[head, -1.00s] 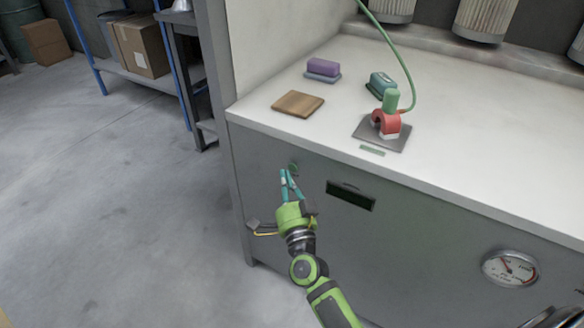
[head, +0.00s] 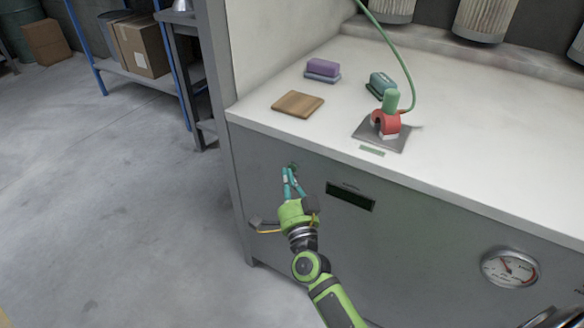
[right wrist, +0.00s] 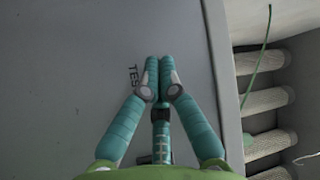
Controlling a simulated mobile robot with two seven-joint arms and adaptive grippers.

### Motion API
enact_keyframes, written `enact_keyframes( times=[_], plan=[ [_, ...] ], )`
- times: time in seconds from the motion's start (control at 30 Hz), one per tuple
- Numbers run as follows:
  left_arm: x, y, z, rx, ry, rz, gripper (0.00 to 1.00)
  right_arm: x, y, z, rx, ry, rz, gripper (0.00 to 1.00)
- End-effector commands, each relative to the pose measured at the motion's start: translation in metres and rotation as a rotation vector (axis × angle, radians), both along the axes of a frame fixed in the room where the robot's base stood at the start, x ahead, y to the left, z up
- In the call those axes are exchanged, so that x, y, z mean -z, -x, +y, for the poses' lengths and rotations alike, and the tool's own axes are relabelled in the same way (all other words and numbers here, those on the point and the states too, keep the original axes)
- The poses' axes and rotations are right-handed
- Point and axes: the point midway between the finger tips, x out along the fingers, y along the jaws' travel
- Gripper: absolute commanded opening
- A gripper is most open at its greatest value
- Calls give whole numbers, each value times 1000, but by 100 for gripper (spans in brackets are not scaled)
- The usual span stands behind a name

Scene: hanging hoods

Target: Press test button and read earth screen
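The test button (head: 293,166) is a small dark green spot on the grey cabinet front, partly hidden by my fingertips. My right gripper (head: 289,172) has its teal fingers closed together at the button. I cannot tell whether they touch or press it. In the right wrist view the fingertips (right wrist: 158,64) meet in front of the panel and hide the button. Part of a "TEST" label (right wrist: 134,78) shows beside them. The earth screen (head: 351,197) is a dark rectangle to the right of the button, with no readable text. My left gripper is not in view.
A round gauge (head: 511,268) is on the cabinet front.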

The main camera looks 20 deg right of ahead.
Motion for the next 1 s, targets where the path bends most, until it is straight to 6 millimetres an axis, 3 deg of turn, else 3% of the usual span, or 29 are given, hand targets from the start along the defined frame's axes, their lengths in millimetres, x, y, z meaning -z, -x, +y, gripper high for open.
enact_keyframes(
  times=[1.0],
  plan=[
    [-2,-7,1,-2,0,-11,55,0,-5,-6,0,0,-1,0]
  ],
)
